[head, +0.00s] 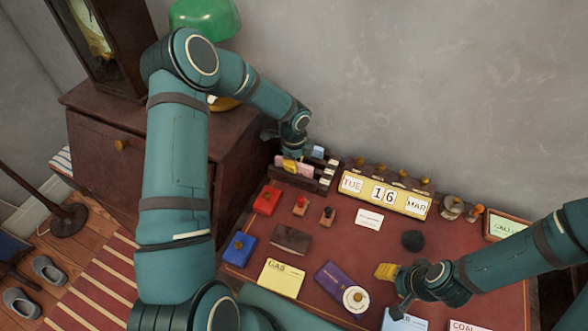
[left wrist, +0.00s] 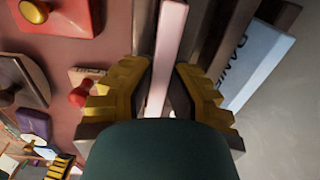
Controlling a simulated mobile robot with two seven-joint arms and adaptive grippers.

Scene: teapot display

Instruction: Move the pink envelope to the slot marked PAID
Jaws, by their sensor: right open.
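The pink envelope (head: 306,171) stands in the dark letter rack (head: 325,178) at the back left of the desk. In the left wrist view the pink envelope (left wrist: 170,35) shows as a narrow upright edge between the gold-padded fingers. My left gripper (head: 292,163) is at the rack, and in its own wrist view the left gripper (left wrist: 164,85) is shut on the envelope. A light blue envelope (left wrist: 255,55) stands in the rack to the right. I cannot clearly read the slot labels. My right gripper (head: 391,289) is open and empty above the front right of the desk.
A TUE 16 MAR calendar (head: 385,194) stands right of the rack. Stamps, a red box (head: 266,200), a blue box (head: 239,248), a yellow GAS card (head: 281,278) and a purple item (head: 336,280) lie on the desk. A wooden cabinet (head: 105,165) stands at left.

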